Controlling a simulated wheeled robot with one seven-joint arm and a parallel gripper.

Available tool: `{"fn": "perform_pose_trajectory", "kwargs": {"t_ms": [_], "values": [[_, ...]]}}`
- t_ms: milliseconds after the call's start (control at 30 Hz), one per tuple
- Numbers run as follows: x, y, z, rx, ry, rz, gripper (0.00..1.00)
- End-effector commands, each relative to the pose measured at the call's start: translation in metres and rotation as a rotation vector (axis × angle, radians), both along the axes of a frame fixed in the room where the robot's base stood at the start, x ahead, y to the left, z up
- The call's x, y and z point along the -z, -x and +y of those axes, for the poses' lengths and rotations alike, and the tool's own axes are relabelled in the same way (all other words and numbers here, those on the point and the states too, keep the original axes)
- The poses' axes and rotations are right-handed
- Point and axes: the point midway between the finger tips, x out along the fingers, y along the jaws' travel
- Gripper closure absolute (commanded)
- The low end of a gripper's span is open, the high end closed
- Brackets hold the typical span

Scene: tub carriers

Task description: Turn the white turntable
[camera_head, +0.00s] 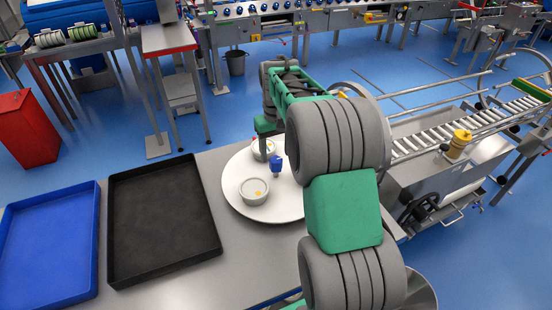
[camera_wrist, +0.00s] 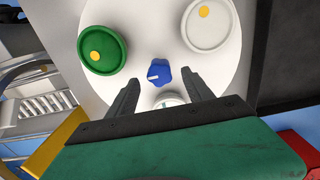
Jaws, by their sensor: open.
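The white turntable (camera_head: 236,182) is a round disc on the grey table, partly hidden by my arm in the head view; it also fills the middle of the wrist view (camera_wrist: 150,25). A blue knob (camera_head: 277,164) stands on it, seen in the wrist view too (camera_wrist: 160,75). A pale tub with a yellow spot (camera_head: 254,191) sits on its near side. In the wrist view a green tub (camera_wrist: 102,50) and a white tub (camera_wrist: 208,26) sit on the disc. My gripper (camera_wrist: 160,84) is open, its fingers apart over the disc, with another pale tub (camera_wrist: 168,101) partly showing between them.
A black tray (camera_head: 163,218) and a blue tray (camera_head: 48,243) lie on the table to the left of the turntable. A roller conveyor (camera_head: 430,135) stands at the right. A red bin (camera_head: 25,130) stands on the floor at the far left.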

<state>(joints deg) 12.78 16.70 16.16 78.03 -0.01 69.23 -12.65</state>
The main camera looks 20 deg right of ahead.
Motion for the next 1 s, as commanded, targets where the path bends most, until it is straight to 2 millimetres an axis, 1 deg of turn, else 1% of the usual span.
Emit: {"fn": "perform_pose_trajectory", "kwargs": {"t_ms": [100,200,333,533,1000], "values": [[0.021,0.001,0.000,0.002,-0.001,0.002,0.40],[0.035,0.001,-0.001,0.002,0.000,0.001,0.40],[0.042,0.000,-0.001,0.002,0.000,-0.002,0.40],[0.042,0.000,0.000,0.002,0.000,-0.002,0.41],[0.042,0.000,0.000,0.001,0.000,-0.002,0.79]]}}
